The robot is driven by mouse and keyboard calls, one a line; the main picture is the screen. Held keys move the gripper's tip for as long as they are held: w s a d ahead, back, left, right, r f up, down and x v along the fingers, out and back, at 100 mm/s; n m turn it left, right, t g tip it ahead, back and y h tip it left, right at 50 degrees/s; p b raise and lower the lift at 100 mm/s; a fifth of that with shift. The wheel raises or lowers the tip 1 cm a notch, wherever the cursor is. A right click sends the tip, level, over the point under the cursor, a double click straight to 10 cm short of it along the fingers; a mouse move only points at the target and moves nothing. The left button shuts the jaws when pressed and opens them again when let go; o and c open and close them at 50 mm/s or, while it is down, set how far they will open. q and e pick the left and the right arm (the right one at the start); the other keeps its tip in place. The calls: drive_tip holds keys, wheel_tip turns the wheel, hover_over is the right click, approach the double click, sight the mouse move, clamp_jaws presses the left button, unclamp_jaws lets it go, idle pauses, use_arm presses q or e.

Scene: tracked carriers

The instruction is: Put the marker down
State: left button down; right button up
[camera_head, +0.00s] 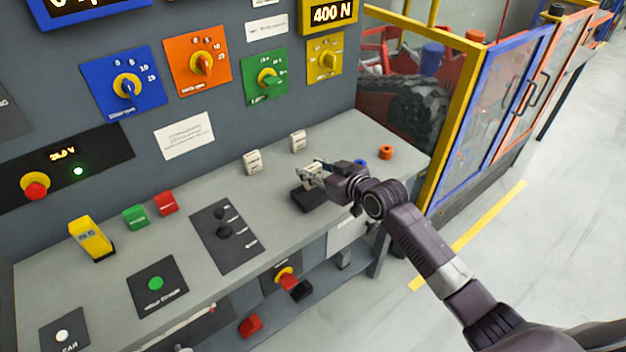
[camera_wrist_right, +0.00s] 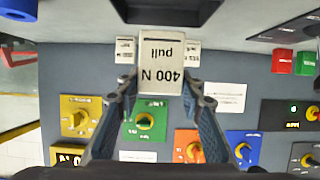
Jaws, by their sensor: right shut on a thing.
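The marker, a cream block lettered "400 N pull" (camera_wrist_right: 161,62), is upside down in the right wrist view, between the two fingers of my right gripper (camera_wrist_right: 160,92). The gripper is shut on it. In the head view my right gripper (camera_head: 312,172) is over the right part of the grey bench, at a dark block or pad (camera_head: 310,199). I cannot tell whether the marker touches that dark piece. My left gripper is not in view.
Two similar cream blocks (camera_head: 253,161) (camera_head: 298,142) stand at the back of the bench (camera_head: 345,140). An orange ring (camera_head: 386,152) and a blue piece lie to the right. A black lever panel (camera_head: 228,236) and green, red and yellow blocks are to the left.

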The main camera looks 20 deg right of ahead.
wheel_tip(320, 180, down, 4)
drive_tip(key=shift+r, duration=0.2)
drive_tip(key=shift+f, duration=0.65)
drive_tip(key=o, duration=1.1)
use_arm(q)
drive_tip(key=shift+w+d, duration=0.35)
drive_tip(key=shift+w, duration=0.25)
use_arm(e)
drive_tip(key=shift+o, duration=0.2)
